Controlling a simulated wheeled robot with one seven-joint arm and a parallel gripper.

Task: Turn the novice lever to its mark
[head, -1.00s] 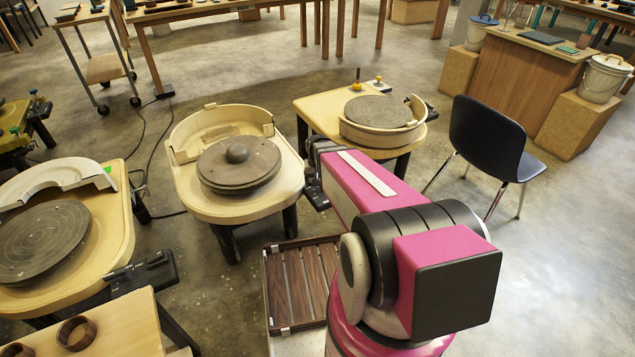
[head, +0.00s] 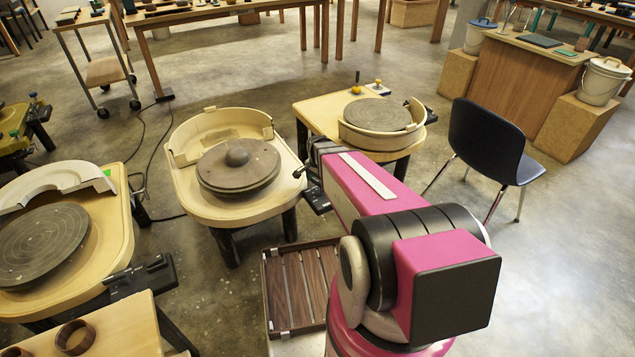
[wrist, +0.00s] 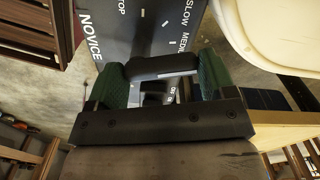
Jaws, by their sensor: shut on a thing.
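In the wrist view, the black novice lever (wrist: 160,67), with a white line along it, lies across between the two green pads of my gripper (wrist: 161,80). The gripper is shut on it. Behind it is a black panel (wrist: 128,30) with white lettering that includes NOVICE, a partly cut-off TOP, SLOW and MED, with several white tick marks. In the head view, a black panel (head: 316,200) shows at the right side of the middle wheel; my pink arm hides most of the gripper and lever there. I cannot tell which tick mark the lever lines up with.
The middle wheel (head: 238,168) has a round lump on its head. Other wheels stand at left (head: 42,243) and right (head: 378,112). A dark slatted crate (head: 302,285) lies below my arm. A black chair (head: 490,140) stands at right. Open floor lies beyond the wheels.

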